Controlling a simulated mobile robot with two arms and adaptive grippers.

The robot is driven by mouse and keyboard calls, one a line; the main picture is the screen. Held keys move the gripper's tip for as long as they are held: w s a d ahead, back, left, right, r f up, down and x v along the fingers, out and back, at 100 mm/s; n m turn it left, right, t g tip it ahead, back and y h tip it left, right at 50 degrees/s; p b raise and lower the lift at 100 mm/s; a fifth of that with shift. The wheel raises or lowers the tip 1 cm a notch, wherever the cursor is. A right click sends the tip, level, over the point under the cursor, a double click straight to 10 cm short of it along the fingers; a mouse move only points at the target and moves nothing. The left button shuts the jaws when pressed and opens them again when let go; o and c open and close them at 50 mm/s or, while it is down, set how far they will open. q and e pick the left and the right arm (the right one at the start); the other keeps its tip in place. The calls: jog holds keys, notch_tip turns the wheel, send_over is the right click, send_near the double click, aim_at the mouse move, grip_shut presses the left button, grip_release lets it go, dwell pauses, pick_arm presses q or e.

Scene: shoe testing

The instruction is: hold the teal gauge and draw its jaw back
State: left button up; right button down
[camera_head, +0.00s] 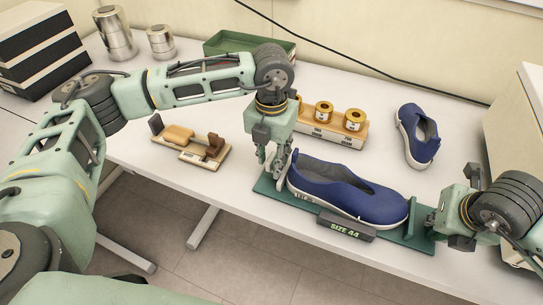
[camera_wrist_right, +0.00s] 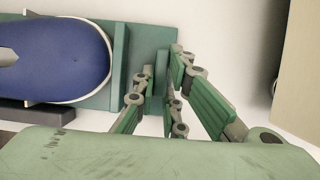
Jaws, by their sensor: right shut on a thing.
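The teal gauge (camera_head: 265,187) is a long flat plate on the table's front part, with a dark SIZE 44 display (camera_head: 346,226) on its near side. A blue shoe (camera_head: 345,190) with a white sole lies along it. My left gripper (camera_head: 277,172) points down at the gauge's left end, by the shoe's end; whether its fingers grip there is unclear. My right gripper (camera_head: 438,219) is shut at the gauge's right end, on the teal jaw.
Behind the gauge stands a wooden block with brass weights (camera_head: 335,122). Another blue shoe (camera_head: 417,135) lies at the back right. A wooden device (camera_head: 190,146) lies to the left. A green tray (camera_head: 235,44) and steel cylinders (camera_head: 116,36) stand at the back. A pale box (camera_head: 520,125) bounds the right.

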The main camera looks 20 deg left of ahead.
pick_arm(q)
jog(key=shift+f, duration=0.1)
jog(key=shift+c, duration=0.5)
grip_shut()
